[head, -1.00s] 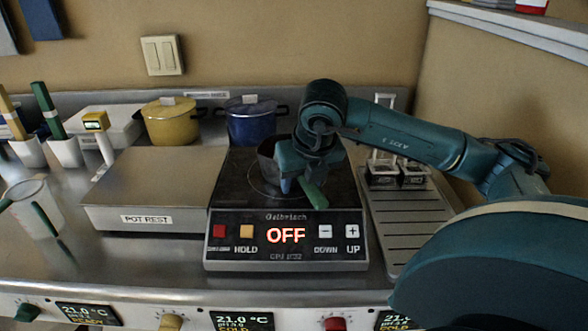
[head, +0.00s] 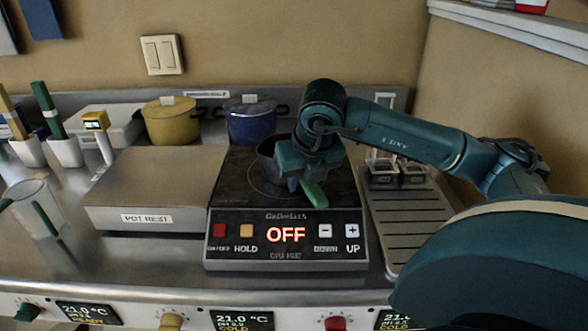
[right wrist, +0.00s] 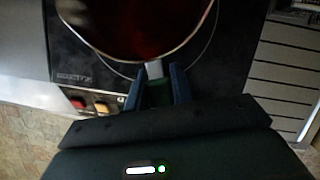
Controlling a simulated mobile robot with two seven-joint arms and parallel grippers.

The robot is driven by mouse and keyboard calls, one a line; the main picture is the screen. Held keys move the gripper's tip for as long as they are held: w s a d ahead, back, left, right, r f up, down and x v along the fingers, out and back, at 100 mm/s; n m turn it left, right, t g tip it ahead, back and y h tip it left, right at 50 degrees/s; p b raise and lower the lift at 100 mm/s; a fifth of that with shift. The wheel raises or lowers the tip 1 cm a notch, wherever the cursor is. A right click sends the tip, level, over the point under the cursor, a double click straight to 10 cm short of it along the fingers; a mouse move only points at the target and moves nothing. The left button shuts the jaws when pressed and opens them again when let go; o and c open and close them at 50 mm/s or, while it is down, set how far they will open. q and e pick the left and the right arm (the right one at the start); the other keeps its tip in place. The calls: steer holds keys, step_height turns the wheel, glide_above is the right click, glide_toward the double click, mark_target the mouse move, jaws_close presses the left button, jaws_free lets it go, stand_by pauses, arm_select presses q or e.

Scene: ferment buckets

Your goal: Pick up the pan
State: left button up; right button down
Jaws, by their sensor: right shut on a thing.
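The pan (head: 266,151) is a dark pot with a green handle (head: 315,195), over the black cooking plate (head: 240,187). My right gripper (head: 301,184) hides much of it in the head view. In the right wrist view the pan (right wrist: 140,25) shows its round rim and dark red inside, with the ring of the plate around it. There my right gripper (right wrist: 157,88) has its fingers shut on the handle near the rim. I cannot tell whether the pan touches the plate. My left gripper is not in view.
The plate's display (head: 286,234) reads OFF. A flat pot rest (head: 150,190) is empty on the left. A yellow pot (head: 170,122) and a blue pot (head: 250,122) stand behind. A slatted rack (head: 415,225) lies right. A clear jug (head: 38,208) stands far left.

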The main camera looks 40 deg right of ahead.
steer(key=shift+r, duration=0.25)
